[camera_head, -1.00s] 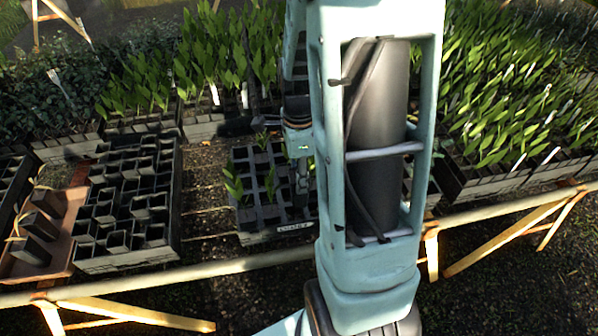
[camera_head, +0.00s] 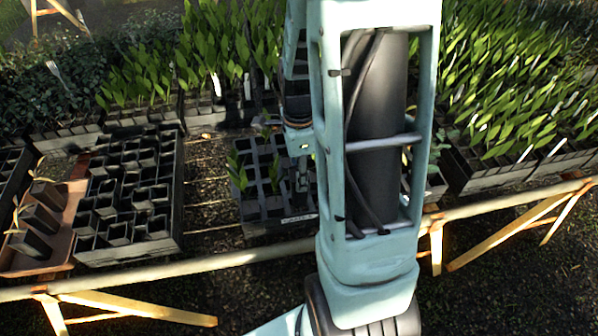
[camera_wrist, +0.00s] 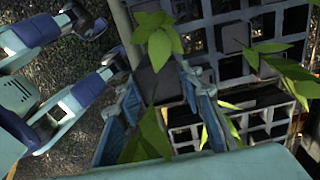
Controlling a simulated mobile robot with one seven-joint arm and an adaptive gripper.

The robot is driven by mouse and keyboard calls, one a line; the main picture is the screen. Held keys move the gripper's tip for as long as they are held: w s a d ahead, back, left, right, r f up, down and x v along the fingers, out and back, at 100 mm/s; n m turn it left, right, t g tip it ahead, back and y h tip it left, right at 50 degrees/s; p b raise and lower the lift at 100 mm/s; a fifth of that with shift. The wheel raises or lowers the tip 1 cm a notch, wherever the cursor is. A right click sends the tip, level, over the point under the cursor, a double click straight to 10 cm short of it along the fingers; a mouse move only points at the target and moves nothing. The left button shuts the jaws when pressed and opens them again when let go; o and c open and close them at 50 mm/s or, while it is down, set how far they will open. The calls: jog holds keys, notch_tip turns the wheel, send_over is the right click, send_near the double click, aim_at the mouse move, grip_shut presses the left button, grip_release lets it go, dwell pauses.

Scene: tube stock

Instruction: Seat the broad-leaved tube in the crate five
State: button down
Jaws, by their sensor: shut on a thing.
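The crate (camera_head: 247,214) with a pale front label, too blurred to read, stands mid-bench, partly behind my arm in the head view. It is a dark grid of square cells, some holding leafy tubes. Its grid (camera_wrist: 232,66) shows in the wrist view. My gripper (camera_wrist: 160,85) has its blue-padded fingers on both sides of a dark tube (camera_wrist: 162,82) and is shut on it. Broad green leaves (camera_wrist: 148,140) show between the fingers. The tube's lower end lies over the crate's edge area; I cannot tell whether it is inside a cell.
At the left are a black crate (camera_head: 82,241) of empty tubes and a brown tray (camera_head: 62,238) with several thin seedlings. Dense plant crates stand behind and at the right (camera_head: 500,180). A pale rail (camera_head: 200,267) runs along the front. Leaves of neighbouring plants (camera_wrist: 158,40) crowd the gripper.

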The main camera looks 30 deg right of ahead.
aim_at(299, 198)
jog(key=shift+f, duration=0.35)
dwell(0.6)
jog(key=shift+f+b, duration=3.7)
jog(key=shift+f, duration=0.9)
jog(key=shift+f, duration=0.2)
jog(key=c, duration=1.2)
grip_release()
jog(key=shift+c, duration=0.2)
notch_tip(299, 198, up, 12)
